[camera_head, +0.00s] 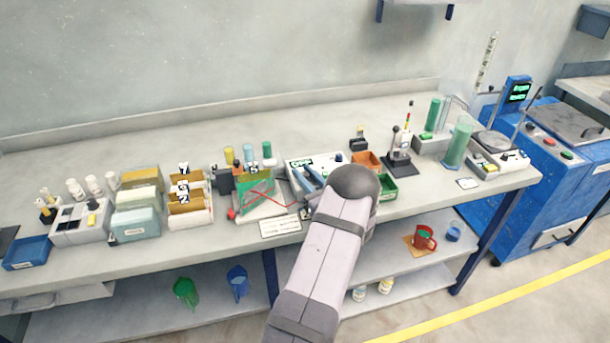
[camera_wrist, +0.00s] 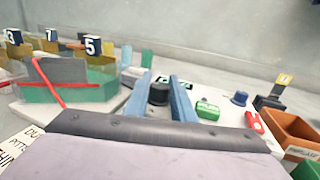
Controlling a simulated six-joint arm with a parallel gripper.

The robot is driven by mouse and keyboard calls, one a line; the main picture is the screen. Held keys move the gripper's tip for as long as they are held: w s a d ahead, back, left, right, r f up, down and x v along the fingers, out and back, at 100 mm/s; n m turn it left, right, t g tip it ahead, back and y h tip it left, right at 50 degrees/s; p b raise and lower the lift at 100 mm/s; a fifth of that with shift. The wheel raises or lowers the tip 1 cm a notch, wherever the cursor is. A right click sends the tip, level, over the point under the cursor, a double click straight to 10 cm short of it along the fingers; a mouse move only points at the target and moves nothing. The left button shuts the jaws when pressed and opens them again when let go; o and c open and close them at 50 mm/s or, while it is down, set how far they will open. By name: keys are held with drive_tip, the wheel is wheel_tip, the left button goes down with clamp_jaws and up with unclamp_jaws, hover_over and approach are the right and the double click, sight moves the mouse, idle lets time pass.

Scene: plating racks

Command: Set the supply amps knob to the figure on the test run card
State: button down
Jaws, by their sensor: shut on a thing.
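The white supply unit (camera_head: 297,174) stands on the bench with a small lit display (camera_head: 302,163); its front is partly hidden by my arm. In the wrist view a dark round knob (camera_wrist: 158,93) on the supply sits between the two blue fingers of my gripper (camera_wrist: 160,84), which are shut on it. I cannot read a label or its setting. My gripper (camera_head: 312,181) also shows over the supply in the head view. A white written card (camera_head: 280,227) lies at the bench front, left of my arm; its figures are too small to read, and the wrist view shows only its corner (camera_wrist: 14,152).
A blue knob (camera_wrist: 239,97), a green part (camera_wrist: 207,109) and a red part (camera_wrist: 254,122) are right of the fingers. A tank of green liquid (camera_wrist: 70,92) with a red lead is close on the left. An orange bin (camera_wrist: 292,128) is at right.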

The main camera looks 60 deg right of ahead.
sight(306, 177)
drive_tip(key=m+g+h+b, duration=0.1)
drive_tip(key=m+g+h, duration=0.1)
drive_tip(key=m+h, duration=0.1)
drive_tip(key=shift+w+g+h+b, duration=0.1)
drive_tip(key=shift+g+h+b, duration=0.3)
drive_tip(key=shift+h, duration=0.2)
drive_tip(key=shift+r+m+g+h, duration=0.1)
drive_tip(key=shift+m+g+h, duration=0.3)
drive_tip(key=shift+m+g, duration=0.1)
drive_tip(key=c, duration=1.8)
unclamp_jaws()
drive_tip(key=shift+s+a+b, duration=0.4)
drive_tip(key=shift+s, duration=0.1)
drive_tip(key=shift+b+v, duration=0.95)
drive_tip(key=shift+v, duration=2.15)
